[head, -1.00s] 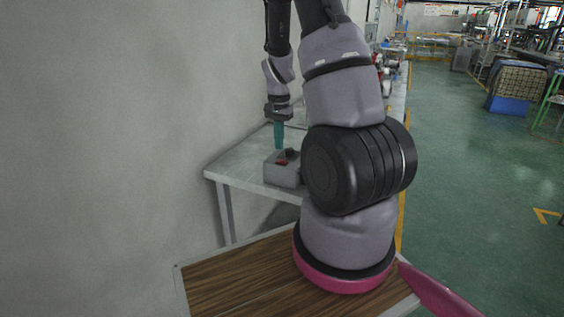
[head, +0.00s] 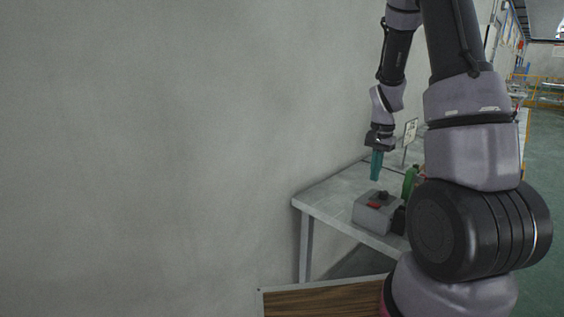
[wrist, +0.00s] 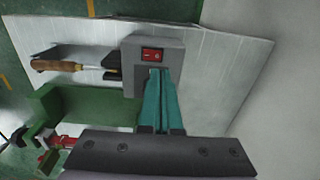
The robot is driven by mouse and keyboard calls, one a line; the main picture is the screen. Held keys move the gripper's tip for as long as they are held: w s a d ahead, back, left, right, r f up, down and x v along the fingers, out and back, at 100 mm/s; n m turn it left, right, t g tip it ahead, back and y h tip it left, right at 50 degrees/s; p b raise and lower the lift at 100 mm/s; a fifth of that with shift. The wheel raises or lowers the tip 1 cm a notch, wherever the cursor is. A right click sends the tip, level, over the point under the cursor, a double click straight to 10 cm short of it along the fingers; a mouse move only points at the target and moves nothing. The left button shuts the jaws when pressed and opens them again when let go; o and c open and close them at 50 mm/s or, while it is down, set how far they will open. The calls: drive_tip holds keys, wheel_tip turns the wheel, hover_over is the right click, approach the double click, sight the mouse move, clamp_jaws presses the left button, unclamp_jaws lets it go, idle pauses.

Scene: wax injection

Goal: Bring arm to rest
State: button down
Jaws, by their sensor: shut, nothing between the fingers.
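My gripper (head: 376,165) has teal fingers and hangs pointing down above the grey table (head: 335,202) at the back. It is shut and empty. Below it stands a grey box (head: 372,216) with a red switch and a dark knob. In the wrist view, the gripper (wrist: 159,75) reaches toward the edge of the same box (wrist: 130,55), whose red switch (wrist: 152,54) faces the camera. I cannot tell the exact gap between fingertips and box. My upper arm hides part of the table in the head view.
In the wrist view, a wooden-handled tool (wrist: 55,66) rests by the box in a black holder. A green machine part (wrist: 80,105) lies beside it. A small sign (head: 410,132) stands on the table. The wall (head: 180,150) is close at left.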

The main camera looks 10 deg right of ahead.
drive_tip(key=s+a+r+n+t+y, duration=0.1)
drive_tip(key=s+a+r+t, duration=0.15)
drive_tip(key=r, duration=0.55)
drive_tip(key=s+a+r+n+t, duration=0.1)
drive_tip(key=s+a+r, duration=0.25)
drive_tip(key=r, duration=0.45)
drive_tip(key=s+a+r+n+t+y, duration=0.1)
drive_tip(key=s+a+r+n+t, duration=0.2)
drive_tip(key=s+a+r, duration=0.4)
drive_tip(key=s+r+n, duration=0.1)
drive_tip(key=s+r, duration=0.3)
drive_tip(key=s, duration=0.2)
drive_tip(key=shift+s+r, duration=0.2)
drive_tip(key=shift+s, duration=0.1)
drive_tip(key=shift+t, duration=0.25)
